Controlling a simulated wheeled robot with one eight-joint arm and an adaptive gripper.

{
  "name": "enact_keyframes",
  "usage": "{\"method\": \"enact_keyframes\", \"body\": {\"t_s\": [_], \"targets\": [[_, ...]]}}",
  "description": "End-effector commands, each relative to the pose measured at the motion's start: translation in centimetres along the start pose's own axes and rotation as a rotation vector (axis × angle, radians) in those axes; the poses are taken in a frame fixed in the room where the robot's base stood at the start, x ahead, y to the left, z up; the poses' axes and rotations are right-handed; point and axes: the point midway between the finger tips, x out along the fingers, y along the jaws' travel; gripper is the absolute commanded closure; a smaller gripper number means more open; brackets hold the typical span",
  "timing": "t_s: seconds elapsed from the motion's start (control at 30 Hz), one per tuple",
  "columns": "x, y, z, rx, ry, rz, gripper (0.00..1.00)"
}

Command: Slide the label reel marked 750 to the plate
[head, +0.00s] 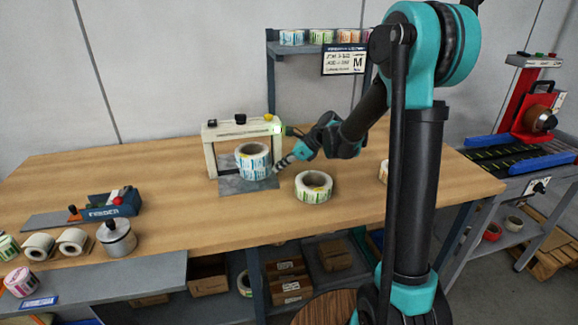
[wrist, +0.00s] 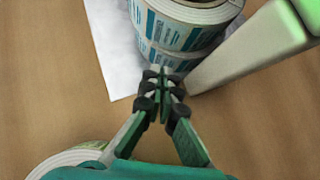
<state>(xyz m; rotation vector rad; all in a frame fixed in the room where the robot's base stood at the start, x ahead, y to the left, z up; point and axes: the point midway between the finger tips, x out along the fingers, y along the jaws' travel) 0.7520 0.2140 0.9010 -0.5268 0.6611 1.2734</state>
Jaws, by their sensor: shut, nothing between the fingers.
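A blue-and-white label reel (head: 253,165) stands upright on the grey plate (head: 234,187), in front of the cream frame. In the wrist view the blue-labelled reel (wrist: 178,30) shows two bands, like two reels stacked, over the pale plate (wrist: 115,55). My gripper (head: 281,163) is shut and empty at the reel's right side. Its fingertips (wrist: 163,76) are close against the lower band; contact is hard to tell. A green-labelled reel (head: 313,187) lies on the table right of the plate. No 750 mark is readable on any reel.
The cream frame (head: 210,150) stands behind the plate. Another reel (head: 383,171) is partly hidden behind my arm. A blue feeder (head: 115,205) and a metal pot (head: 116,236) stand at left. The wooden table (head: 170,180) is clear between them and the plate.

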Motion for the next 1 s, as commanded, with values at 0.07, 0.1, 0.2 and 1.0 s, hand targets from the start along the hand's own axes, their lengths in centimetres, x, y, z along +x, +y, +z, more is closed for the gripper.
{"method": "enact_keyframes", "body": {"t_s": [0.07,0.1,0.2,1.0], "targets": [[0.3,0.0,0.4,-0.001,0.0,0.0,1.0],[0.4,0.0,0.5,0.0,0.0,0.0,1.0],[0.6,0.0,0.6,0.0,0.0,-0.001,1.0],[3.8,0.0,3.8,0.0,0.0,0.0,1.0]]}}
